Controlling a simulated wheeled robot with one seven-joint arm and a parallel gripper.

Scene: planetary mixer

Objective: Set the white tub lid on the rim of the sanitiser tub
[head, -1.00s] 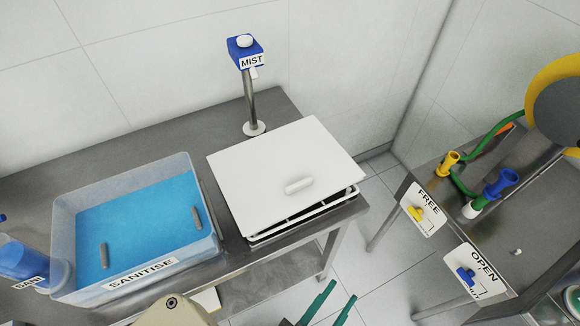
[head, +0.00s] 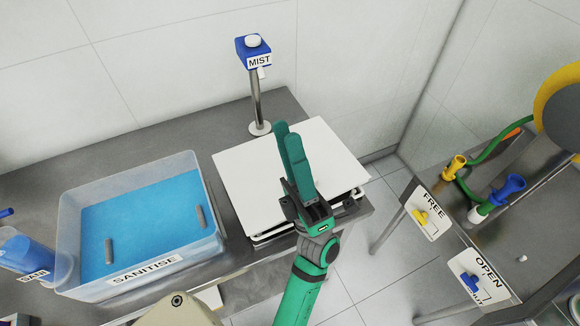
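The flat white tub lid (head: 240,170) lies on a rack at the right end of the steel bench. Its handle is hidden behind my gripper. The sanitiser tub (head: 72,225) is a translucent box left of the lid, labelled SANITISE, with blue liquid inside and its top uncovered. My gripper (head: 286,135) appears in front of the lid in the head view, green fingers pointing to the back wall. The two fingers overlap in this view, so their gap is unclear. I see nothing held, and cannot tell how high they are above the lid.
The MIST post (head: 256,95) stands behind the lid. A blue SANI container (head: 22,252) is left of the tub. A second steel table at right carries the FREE (head: 430,212) and OPEN (head: 480,275) panels and hose fittings. Open floor lies between the tables.

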